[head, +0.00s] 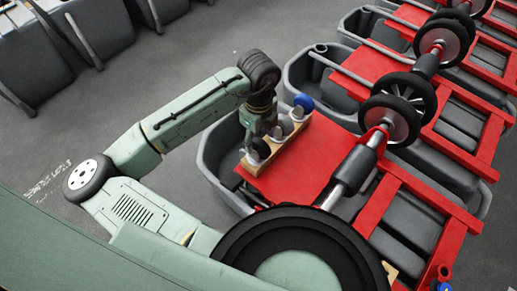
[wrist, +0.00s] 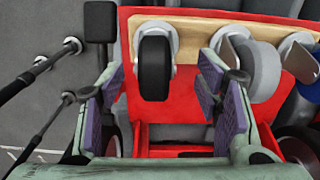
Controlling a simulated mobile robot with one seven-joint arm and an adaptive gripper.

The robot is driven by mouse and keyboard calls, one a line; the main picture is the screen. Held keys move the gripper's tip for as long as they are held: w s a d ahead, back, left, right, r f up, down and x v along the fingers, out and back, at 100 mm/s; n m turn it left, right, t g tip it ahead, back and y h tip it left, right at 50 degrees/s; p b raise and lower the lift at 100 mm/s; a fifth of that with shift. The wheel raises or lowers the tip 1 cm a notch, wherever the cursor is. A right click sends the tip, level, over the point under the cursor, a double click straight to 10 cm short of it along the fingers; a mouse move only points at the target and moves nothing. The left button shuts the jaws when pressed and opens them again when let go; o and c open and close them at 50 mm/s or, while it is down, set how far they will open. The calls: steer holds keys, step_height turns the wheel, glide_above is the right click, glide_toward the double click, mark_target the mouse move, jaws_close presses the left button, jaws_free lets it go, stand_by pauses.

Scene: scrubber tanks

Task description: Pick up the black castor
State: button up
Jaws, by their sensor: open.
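The black castor (wrist: 154,66) stands in the wrist view with its wheel toward me, on a light metal mount fixed to a wooden board (wrist: 196,32). In the head view the black castor (head: 258,150) is at the near left end of the board (head: 283,146). My gripper (wrist: 160,76) is open, with one purple-padded finger on each side of the black wheel and visible gaps between. In the head view my gripper (head: 261,121) is pointed down over the board's left side, partly hiding the castors.
A grey castor (wrist: 262,72) sits just right of my right finger, with a blue-wheeled castor (wrist: 312,82) farther right. The board rests on a red plate (head: 311,162) over a grey tank (head: 213,158). Wheeled axles (head: 394,119) lie to the right; grey floor is open behind.

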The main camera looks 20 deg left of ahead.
mark_target(259, 154)
steer(key=shift+s+f+p, duration=0.2)
steer(key=shift+f+p, duration=0.05)
steer(key=shift+f, duration=1.05)
steer(key=shift+s+f+p, duration=0.15)
steer(key=shift+f+p, duration=0.1)
steer(key=shift+f, duration=1.05)
jaws_close()
